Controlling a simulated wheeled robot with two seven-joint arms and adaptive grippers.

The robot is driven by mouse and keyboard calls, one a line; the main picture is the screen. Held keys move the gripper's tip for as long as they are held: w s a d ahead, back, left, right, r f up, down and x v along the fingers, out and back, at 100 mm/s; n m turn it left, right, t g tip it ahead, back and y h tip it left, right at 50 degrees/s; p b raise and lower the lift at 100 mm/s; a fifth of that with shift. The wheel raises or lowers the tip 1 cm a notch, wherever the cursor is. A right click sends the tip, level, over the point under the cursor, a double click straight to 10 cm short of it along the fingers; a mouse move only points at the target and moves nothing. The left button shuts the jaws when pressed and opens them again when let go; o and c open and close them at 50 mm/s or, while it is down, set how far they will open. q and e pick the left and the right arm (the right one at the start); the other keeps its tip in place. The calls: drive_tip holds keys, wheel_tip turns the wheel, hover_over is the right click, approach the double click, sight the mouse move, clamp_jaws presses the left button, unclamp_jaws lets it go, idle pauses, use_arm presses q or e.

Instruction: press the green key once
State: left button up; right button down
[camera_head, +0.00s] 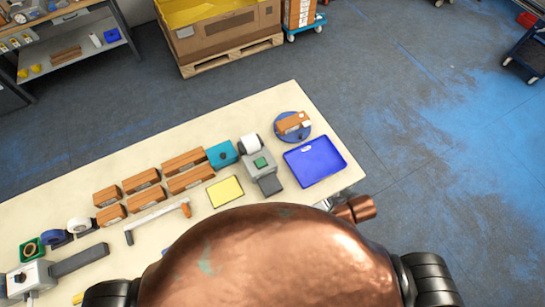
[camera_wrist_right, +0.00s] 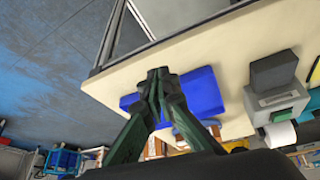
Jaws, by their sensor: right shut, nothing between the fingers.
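The green key (camera_head: 261,162) is on top of a small grey device (camera_head: 257,168) towards the right part of the table, with a white roll behind it and a dark grey plate in front. My right gripper (camera_wrist_right: 158,74) is shut and empty, in front of the blue tray in that view and apart from the grey device. My left gripper is not in view, and the right gripper is hidden in the head view.
A blue tray (camera_head: 316,172) lies right of the device, with a round blue stand (camera_head: 292,133) bearing a brown box behind it. A teal box (camera_head: 221,156), several brown boxes and a yellow pad (camera_head: 225,191) are to the left. My copper-coloured body covers the near table edge.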

drive_tip(key=w+a+r+n+t+y+p, duration=0.1)
drive_tip(key=w+a+r+n+t+y, duration=0.15)
drive_tip(key=w+a+r, duration=0.8)
use_arm(q)
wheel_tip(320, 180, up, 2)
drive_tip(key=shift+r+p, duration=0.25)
drive_tip(key=shift+p, duration=0.05)
use_arm(e)
drive_tip(key=w+a+n+y, duration=0.1)
drive_tip(key=w+a+n, duration=0.4)
drive_tip(key=a, duration=0.4)
drive_tip(key=w+a+n+y, duration=0.1)
drive_tip(key=w+a+n, duration=0.4)
drive_tip(key=a, duration=0.4)
drive_tip(key=shift+w+f+n, duration=0.15)
drive_tip(key=shift+f+n, duration=0.3)
drive_tip(key=shift+n, duration=0.2)
drive_tip(key=shift+a+y, duration=0.15)
drive_tip(key=shift+y, duration=0.1)
